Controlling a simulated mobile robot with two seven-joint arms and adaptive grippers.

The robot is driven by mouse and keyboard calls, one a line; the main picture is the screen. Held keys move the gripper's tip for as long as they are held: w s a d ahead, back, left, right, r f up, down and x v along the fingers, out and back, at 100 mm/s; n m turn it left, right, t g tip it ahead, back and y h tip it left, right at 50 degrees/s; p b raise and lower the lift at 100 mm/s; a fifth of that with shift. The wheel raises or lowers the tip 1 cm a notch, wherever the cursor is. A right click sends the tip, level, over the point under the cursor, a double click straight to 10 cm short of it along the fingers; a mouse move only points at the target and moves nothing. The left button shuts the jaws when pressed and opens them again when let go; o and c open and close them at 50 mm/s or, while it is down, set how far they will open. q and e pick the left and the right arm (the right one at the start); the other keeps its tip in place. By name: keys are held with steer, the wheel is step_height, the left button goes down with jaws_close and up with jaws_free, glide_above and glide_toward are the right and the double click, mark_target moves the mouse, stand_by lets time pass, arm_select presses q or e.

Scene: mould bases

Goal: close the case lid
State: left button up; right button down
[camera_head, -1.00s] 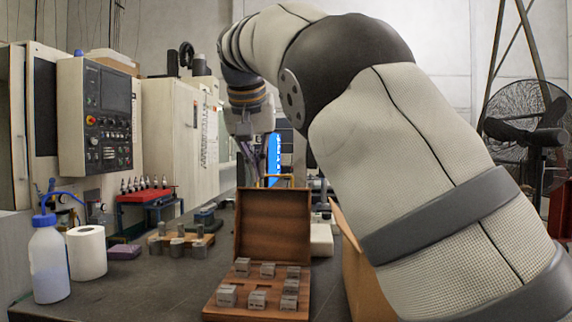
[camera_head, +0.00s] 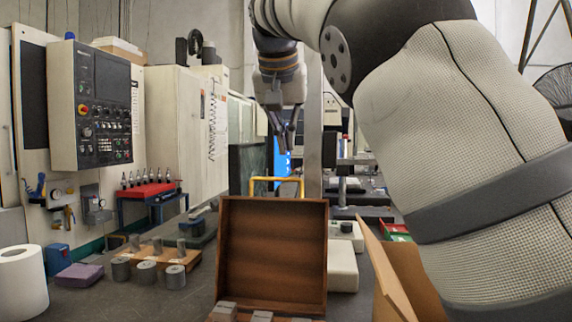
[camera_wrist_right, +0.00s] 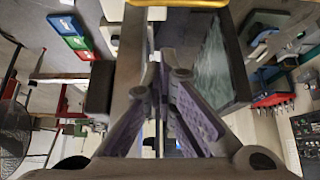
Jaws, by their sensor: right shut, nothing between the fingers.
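The wooden case stands on the dark table with its brown lid (camera_head: 271,252) raised nearly upright. Only the back part of the case base shows at the bottom edge of the head view, with a few grey metal blocks (camera_head: 262,316) in it. My right gripper (camera_head: 287,152) hangs above and behind the lid's top edge, apart from it. In the right wrist view its purple-padded fingers (camera_wrist_right: 163,95) come close together with nothing held. The lid cannot be made out in that view. My left gripper is not in view.
Left of the case are a wooden holder with metal cylinders (camera_head: 175,275), a purple block (camera_head: 79,275) and a paper roll (camera_head: 22,284). A white box (camera_head: 342,267) and an open cardboard box (camera_head: 400,275) stand right of the lid. A yellow handle (camera_head: 276,180) rises behind it.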

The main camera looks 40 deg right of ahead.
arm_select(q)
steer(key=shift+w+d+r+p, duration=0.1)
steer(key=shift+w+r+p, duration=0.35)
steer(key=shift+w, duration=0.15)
arm_select(e)
step_height(320, 180, down, 5)
steer(key=shift+f, duration=0.1)
